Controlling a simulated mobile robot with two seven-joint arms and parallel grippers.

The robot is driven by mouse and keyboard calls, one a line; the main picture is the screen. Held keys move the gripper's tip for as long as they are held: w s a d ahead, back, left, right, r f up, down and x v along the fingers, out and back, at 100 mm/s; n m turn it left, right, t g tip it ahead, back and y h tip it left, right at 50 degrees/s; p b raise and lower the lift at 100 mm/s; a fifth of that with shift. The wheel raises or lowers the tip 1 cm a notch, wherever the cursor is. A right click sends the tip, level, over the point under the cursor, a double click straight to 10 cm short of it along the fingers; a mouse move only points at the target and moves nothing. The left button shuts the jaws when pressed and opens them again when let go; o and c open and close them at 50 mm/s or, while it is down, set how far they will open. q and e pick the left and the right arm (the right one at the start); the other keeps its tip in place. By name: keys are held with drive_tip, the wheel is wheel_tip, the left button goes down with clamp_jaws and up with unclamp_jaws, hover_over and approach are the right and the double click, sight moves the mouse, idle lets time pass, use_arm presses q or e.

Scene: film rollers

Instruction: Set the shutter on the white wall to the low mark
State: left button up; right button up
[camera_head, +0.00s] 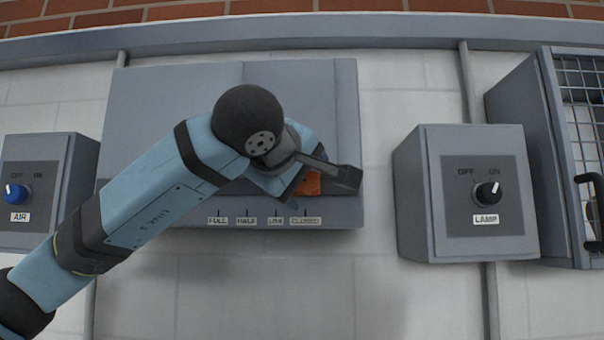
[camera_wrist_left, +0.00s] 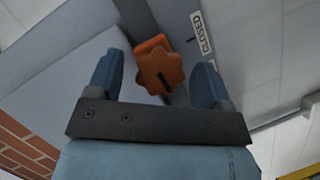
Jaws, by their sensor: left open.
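The shutter (camera_head: 180,85) is a wide grey panel unit on the white wall in the head view. Labels along its lower edge read FULL, HALF, LOW (camera_head: 276,221) and CLOSED (camera_head: 305,221). An orange lobed knob (camera_head: 311,186) sits above the CLOSED label, partly hidden by my left gripper (camera_head: 318,180). In the left wrist view the orange knob (camera_wrist_left: 160,70) lies between the two blue fingers of the open left gripper (camera_wrist_left: 160,62), with a gap visible on each side. The CLOSED label (camera_wrist_left: 202,33) is beside it. My right gripper is not in view.
A grey AIR switch box (camera_head: 45,170) with a blue knob is at the left. A grey LAMP switch box (camera_head: 415,195) with a black knob is at the right. A mesh-fronted grey cabinet (camera_head: 525,115) stands beyond it. The wall below the shutter is clear.

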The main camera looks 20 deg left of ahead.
use_arm(q)
drive_tip(key=c, duration=1.3)
drive_tip(key=shift+s+a+b, duration=0.1)
drive_tip(key=shift+a+b, duration=0.2)
drive_tip(key=shift+a, duration=0.15)
drive_tip(key=a, duration=0.2)
drive_tip(key=s+a+b, duration=0.1)
drive_tip(key=a, duration=0.1)
drive_tip(key=shift+s, duration=0.1)
drive_tip(key=o, duration=1.3)
drive_tip(key=shift+d, duration=0.2)
drive_tip(key=shift+a, duration=0.15)
